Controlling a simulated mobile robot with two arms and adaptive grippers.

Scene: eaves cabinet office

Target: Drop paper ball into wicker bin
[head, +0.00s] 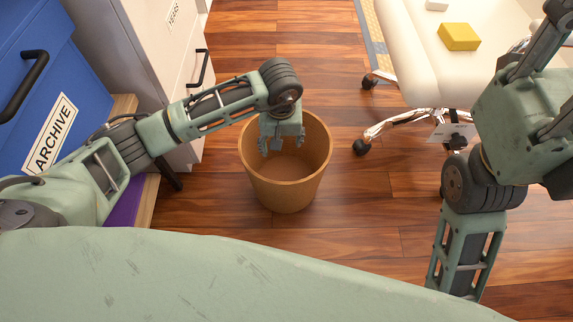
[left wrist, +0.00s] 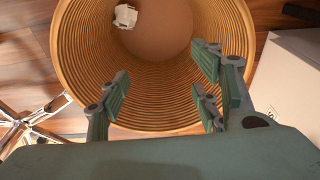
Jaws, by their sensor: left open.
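The wicker bin (head: 287,196) stands upright on the wooden floor, and its ribbed inside fills much of the left wrist view (left wrist: 80,55). My left gripper (head: 282,146) is over the bin's opening, pointing down, with its fingers apart and nothing between them. A small crumpled white paper ball (left wrist: 125,16) shows inside the bin's outline in the left wrist view, near the bottom and apart from my fingers. I cannot see the ball in the head view. My right arm is at the right, but its gripper is not in view.
A blue cabinet marked ARCHIVE (head: 75,75) and a pale cabinet (head: 150,55) stand left of the bin. A white chair (head: 410,60) with a yellow block (head: 459,37) on it is at the upper right. The floor (head: 385,215) right of the bin is clear.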

